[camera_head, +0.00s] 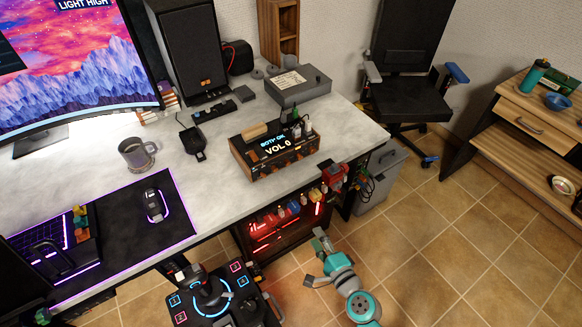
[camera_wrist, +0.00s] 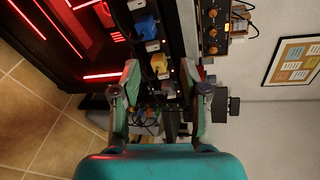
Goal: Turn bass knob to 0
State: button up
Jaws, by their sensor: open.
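The wooden amplifier box (camera_head: 240,151) stands on the desk near its front right edge. Its lit display (camera_head: 274,145) reads "VOL 0", with a row of small knobs on the front below it. In the wrist view, turned sideways, several knobs (camera_wrist: 212,32) with orange marks show on the amplifier's face at the top. Their labels are too small to read, so I cannot tell which is the bass knob. My gripper (camera_wrist: 167,88) is open and empty. In the head view my gripper (camera_head: 314,260) is low in front of the desk, apart from the amplifier.
Under the desk edge is a red-lit rack (camera_head: 280,228) with colored items hanging above it. A joystick panel (camera_head: 210,292) stands left of my arm. A grey bin (camera_head: 383,180) and a chair (camera_head: 410,95) stand right. Open tiled floor (camera_head: 450,260) lies at right.

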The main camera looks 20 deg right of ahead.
aim_at(289, 164)
jog(key=w+r+m, duration=0.1)
jog(key=w+r, duration=0.1)
jog(key=w, duration=0.6)
jog(key=w+r+m+t+y, duration=0.1)
jog(key=w+r+m, duration=0.1)
jog(key=w, duration=0.6)
jog(key=w+a+r+m+t+y, duration=0.1)
jog(key=w+r, duration=0.1)
jog(key=w, duration=0.5)
jog(key=shift+w+r, duration=0.25)
jog(key=shift+w, duration=0.15)
grip_shut()
